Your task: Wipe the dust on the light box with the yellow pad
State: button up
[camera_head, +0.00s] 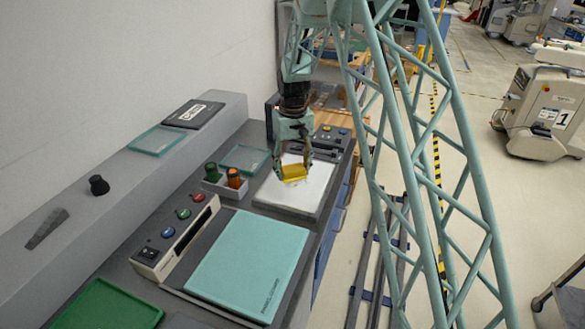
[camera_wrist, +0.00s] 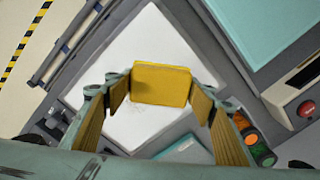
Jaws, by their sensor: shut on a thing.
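The light box (camera_head: 318,202) is a white panel in a dark frame on the counter. It also shows in the wrist view (camera_wrist: 154,40), with faint grey specks of dust (camera_wrist: 138,112) on the white surface beside the pad. The yellow pad (camera_head: 294,172) is held over the far part of the light box. In the wrist view the pad (camera_wrist: 162,84) sits between the fingers. My gripper (camera_head: 293,160) is shut on the pad and points downward. I cannot tell whether the pad touches the panel.
A teal cover marked with text (camera_head: 248,264) lies in front of the light box. A small holder with a green and an orange bottle (camera_head: 233,178) stands to its left. A button panel (camera_head: 177,238) is nearby. A green tray (camera_head: 108,306) is at the front left.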

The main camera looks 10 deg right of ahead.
jog(key=shift+w, duration=0.35)
